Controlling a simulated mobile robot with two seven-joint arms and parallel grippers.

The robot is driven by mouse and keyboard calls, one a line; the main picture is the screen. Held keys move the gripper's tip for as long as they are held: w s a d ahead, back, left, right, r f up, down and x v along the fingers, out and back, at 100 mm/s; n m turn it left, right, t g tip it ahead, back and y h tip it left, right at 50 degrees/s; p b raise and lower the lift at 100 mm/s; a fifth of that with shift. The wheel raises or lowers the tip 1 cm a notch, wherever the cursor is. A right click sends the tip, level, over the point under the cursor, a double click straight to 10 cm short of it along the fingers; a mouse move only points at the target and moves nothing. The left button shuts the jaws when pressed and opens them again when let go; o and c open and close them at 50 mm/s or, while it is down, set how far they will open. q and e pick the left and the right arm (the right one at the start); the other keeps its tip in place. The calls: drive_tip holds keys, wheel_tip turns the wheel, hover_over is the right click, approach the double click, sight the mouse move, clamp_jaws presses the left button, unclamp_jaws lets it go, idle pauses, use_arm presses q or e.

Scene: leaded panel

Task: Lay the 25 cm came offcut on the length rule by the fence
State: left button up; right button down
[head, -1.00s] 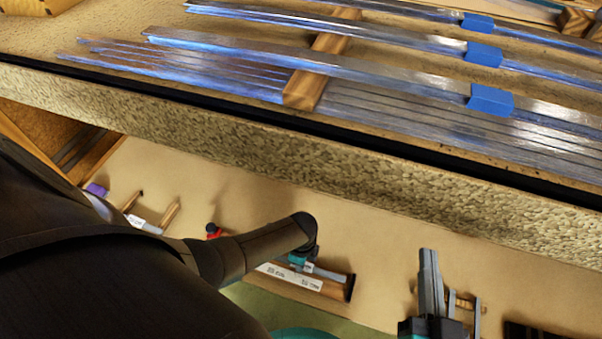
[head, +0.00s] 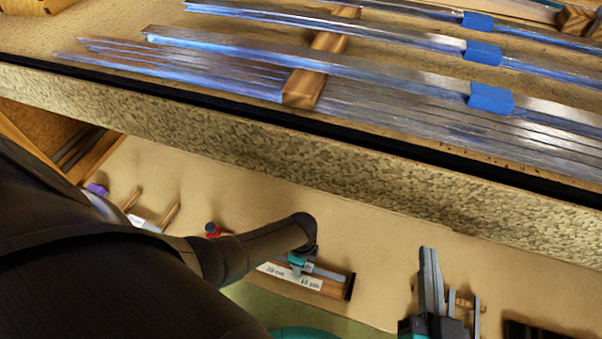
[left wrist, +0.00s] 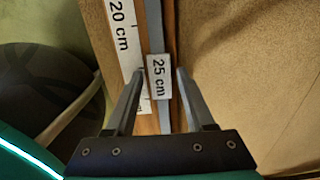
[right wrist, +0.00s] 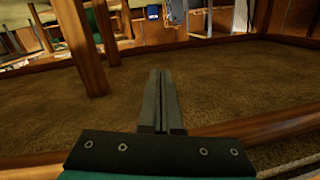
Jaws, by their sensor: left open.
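The grey came offcut (left wrist: 154,25) with its white "25 cm" tag (left wrist: 159,77) lies along the length rule (left wrist: 125,40), beside a wooden strip, in the left wrist view. The rule (head: 308,283) and part of the came (head: 330,274) also show in the head view. My left gripper (left wrist: 161,72) is open, with one finger on each side of the came and tag, apart from them. In the head view my left arm partly hides this gripper (head: 298,260). My right gripper (head: 431,265) is at the lower right, away from the rule; its fingers (right wrist: 160,75) are together and empty.
A raised shelf (head: 250,140) crosses above the bench (head: 370,245) and holds long came strips (head: 400,75) with blue bands and wooden blocks. A red-topped item (head: 212,229) and small wooden pegs stand left of the rule. Bare bench lies between the rule and my right gripper.

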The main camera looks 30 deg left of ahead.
use_arm(q)
drive_tip(key=shift+r+p, duration=0.55)
drive_tip(key=shift+r, duration=0.15)
drive_tip(key=shift+r+p, duration=0.6)
drive_tip(key=shift+r, duration=0.1)
drive_tip(key=shift+r+p, duration=0.65)
drive_tip(key=shift+r, duration=0.1)
drive_tip(key=shift+r+p, duration=0.6)
drive_tip(key=shift+r, duration=0.15)
wheel_tip(320, 180, up, 2)
drive_tip(key=shift+p, duration=0.75)
use_arm(e)
drive_tip(key=s+d+f+g+h, duration=0.2)
drive_tip(key=s+d+g+h, duration=0.25)
drive_tip(key=d+g, duration=0.65)
use_arm(q)
wheel_tip(320, 180, up, 8)
drive_tip(key=p, duration=0.5)
drive_tip(key=shift+f+p, duration=0.25)
drive_tip(key=shift+p, duration=0.05)
use_arm(e)
wheel_tip(320, 180, down, 12)
drive_tip(key=s+g+h, duration=0.1)
drive_tip(key=s+g, duration=0.1)
drive_tip(key=shift+r, duration=0.15)
drive_tip(key=shift+s+d, duration=0.1)
drive_tip(key=shift+d, duration=0.05)
